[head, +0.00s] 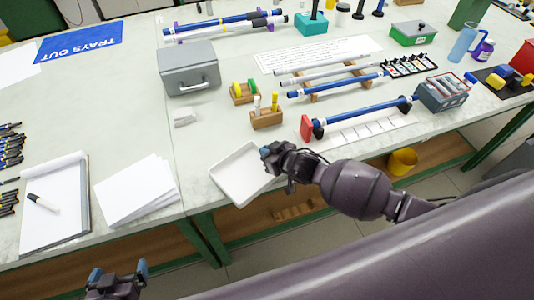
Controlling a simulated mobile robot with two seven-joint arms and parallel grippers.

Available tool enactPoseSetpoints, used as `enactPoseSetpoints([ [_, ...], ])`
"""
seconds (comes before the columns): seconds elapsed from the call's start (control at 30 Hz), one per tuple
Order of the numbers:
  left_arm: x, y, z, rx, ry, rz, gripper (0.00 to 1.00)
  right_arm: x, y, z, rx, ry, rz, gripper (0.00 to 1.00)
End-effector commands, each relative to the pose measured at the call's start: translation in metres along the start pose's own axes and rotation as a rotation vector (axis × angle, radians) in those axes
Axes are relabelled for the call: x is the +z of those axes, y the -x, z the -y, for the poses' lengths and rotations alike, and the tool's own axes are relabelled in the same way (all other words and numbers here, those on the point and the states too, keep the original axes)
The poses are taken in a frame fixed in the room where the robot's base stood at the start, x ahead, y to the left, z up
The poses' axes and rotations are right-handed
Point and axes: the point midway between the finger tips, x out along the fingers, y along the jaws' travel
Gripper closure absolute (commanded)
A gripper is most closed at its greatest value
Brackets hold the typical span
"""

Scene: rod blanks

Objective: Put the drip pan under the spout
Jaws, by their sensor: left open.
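The drip pan, a shallow white rectangular tray (232,181), lies at the front edge of the bench, with its near corner at or slightly past the edge. My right gripper (268,156) is at the pan's right side, over or against its rim. Its fingers are mostly hidden by the hand, so I cannot tell whether they grip the rim. My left gripper (118,270) is low at the bottom left, open and empty, in front of the bench and away from the pan. I cannot clearly make out a spout.
Behind the pan stand a wooden block with small bottles (266,119) and a grey metal box (189,70). A blue rod on a stand (365,111) lies to the right. Paper sheets (137,190) and a notepad (54,205) lie left. Bench between papers and pan is mostly clear.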

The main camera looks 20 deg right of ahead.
Motion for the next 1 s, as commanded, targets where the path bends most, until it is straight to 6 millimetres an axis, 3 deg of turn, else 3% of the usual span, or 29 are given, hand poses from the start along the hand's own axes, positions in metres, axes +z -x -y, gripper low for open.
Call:
enactPoseSetpoints([
  [0.47, -0.0007, -0.0017, 0.0001, 0.0, -0.001, -0.005, 0.0, 0.0076, -0.0044, -0.0001, 0.0, -0.001, -0.001, 1.0],
  [0.67, -0.0012, -0.0015, 0.0001, 0.0, -0.002, -0.005, 0.0, 0.0075, -0.0041, -0.0003, 0.0, 0.0, -0.001, 0.71],
  [1.0, -0.0032, -0.0002, 0.0003, 0.0, -0.002, -0.006, 0.0, 0.0037, -0.0019, -0.0003, 0.0, 0.001, -0.001, 0.71],
])
